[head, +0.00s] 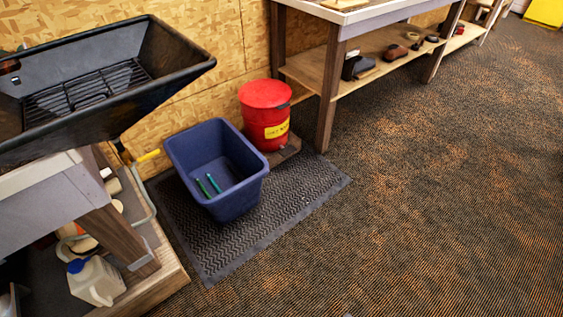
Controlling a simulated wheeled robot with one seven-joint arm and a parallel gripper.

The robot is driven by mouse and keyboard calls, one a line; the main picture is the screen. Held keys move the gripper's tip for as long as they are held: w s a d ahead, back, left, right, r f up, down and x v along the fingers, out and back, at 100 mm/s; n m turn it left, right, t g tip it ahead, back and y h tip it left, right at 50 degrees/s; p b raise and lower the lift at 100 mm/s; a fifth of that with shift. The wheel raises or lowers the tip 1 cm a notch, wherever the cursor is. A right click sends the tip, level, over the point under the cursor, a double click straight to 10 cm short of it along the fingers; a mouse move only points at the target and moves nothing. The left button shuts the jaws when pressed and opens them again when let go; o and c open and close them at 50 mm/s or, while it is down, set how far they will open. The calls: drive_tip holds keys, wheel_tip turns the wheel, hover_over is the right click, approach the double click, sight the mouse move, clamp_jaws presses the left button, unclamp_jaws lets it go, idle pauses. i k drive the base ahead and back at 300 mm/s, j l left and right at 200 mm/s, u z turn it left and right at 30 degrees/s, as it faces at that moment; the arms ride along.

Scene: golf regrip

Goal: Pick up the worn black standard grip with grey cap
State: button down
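I cannot make out a black grip with a grey cap anywhere in the head view. A blue bin (241,205) stands on a black ribbed mat (310,192) on the floor. Two thin green sticks, perhaps grips, lie inside it, a left one (202,188) and a right one (214,183). Small dark items (395,52) lie on the lower shelf of the far bench, too small to identify. My gripper is not in view.
A black trough with a grate (180,70) sits on a bench at left. A red lidded can (262,115) stands behind the bin. A white jug (95,282) is on the low shelf. The far bench (326,110) stands by the wall. Carpet (430,200) at right is clear.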

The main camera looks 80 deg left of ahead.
sight(230, 167)
drive_tip(key=i+j+u, duration=0.25)
drive_tip(key=u, duration=0.15)
drive_tip(key=i+j+u, duration=0.15)
drive_tip(key=i+u, duration=0.15)
drive_tip(key=u, duration=0.15)
drive_tip(key=i+u, duration=0.65)
drive_tip(key=u, duration=0.2)
drive_tip(key=i+l+u, duration=0.1)
drive_tip(key=i+u, duration=0.3)
drive_tip(key=i+j+u, duration=0.1)
drive_tip(key=i+u, duration=0.15)
drive_tip(key=u, duration=0.2)
drive_tip(key=i+u, duration=0.25)
drive_tip(key=u, duration=0.25)
drive_tip(key=i+l+u, duration=0.15)
drive_tip(key=u, duration=0.3)
drive_tip(key=i+l+u, duration=0.25)
drive_tip(key=u, duration=0.2)
drive_tip(key=z, duration=1.45)
drive_tip(key=i+z, duration=0.1)
drive_tip(key=z, duration=2.25)
drive_tip(key=k+z, duration=0.1)
drive_tip(key=z, duration=1.95)
drive_tip(key=j+u, duration=0.15)
drive_tip(key=u, duration=1.35)
drive_tip(key=i+l, duration=0.05)
